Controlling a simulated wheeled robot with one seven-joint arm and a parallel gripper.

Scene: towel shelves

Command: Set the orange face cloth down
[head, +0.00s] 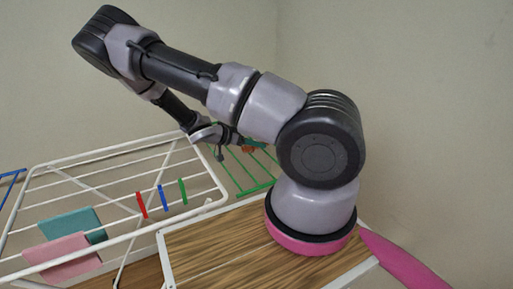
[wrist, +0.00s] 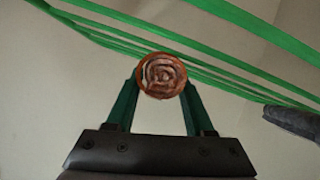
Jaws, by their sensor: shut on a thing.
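The orange face cloth (wrist: 162,75) is a round roll, seen end-on in the wrist view. My gripper (wrist: 162,92) is shut on it, with one green finger on each side. In the head view the cloth (head: 249,149) is a small orange spot at the end of my arm, in front of or above a green rack (head: 252,187). The green bars (wrist: 215,75) pass behind the cloth in the wrist view. I cannot tell whether the cloth touches them.
A white drying rack (head: 120,157) stands at the left. A teal cloth (head: 85,222) and a pink cloth (head: 62,256) hang on it. Red (head: 141,205), blue (head: 163,197) and green (head: 183,191) strips hang on its bars. A plain wall is behind.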

